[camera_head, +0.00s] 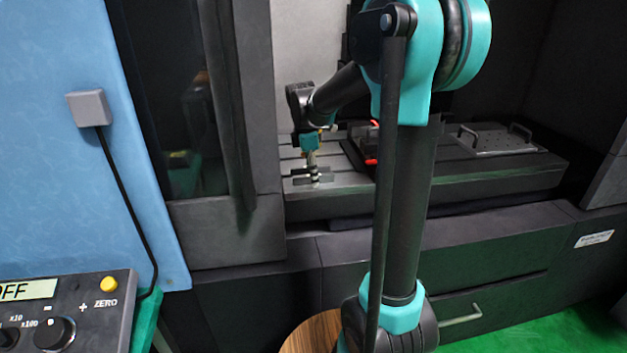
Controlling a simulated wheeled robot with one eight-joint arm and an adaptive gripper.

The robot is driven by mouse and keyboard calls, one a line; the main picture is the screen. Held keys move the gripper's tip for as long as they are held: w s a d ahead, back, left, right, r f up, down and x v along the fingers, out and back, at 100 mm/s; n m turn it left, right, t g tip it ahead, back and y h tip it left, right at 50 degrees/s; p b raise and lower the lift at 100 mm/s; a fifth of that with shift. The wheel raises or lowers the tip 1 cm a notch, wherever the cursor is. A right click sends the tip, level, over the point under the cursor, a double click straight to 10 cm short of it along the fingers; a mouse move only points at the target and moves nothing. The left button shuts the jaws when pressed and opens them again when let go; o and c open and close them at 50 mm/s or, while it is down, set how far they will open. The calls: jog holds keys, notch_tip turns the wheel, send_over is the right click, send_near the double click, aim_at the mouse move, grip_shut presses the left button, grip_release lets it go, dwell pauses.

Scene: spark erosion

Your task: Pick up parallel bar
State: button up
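My gripper (312,167) points down over the left end of the grey slotted machine table (345,186). It is small and dark in this view. Small dark bar-like pieces (324,179) lie at its fingertips on the table, and one of them may be the parallel bar. I cannot tell whether the fingers are around a piece, touching it or just above it. The finger opening is too small to make out.
To the right of my gripper is a dark fixture with red handles (371,161), partly hidden behind my arm. A plate with two handles (497,139) lies farther right. The machine's door frame (243,100) stands close on the left. A control panel (70,312) is at lower left.

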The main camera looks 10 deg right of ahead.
jog(key=shift+c, duration=0.5)
grip_shut()
jog(key=shift+r, duration=0.1)
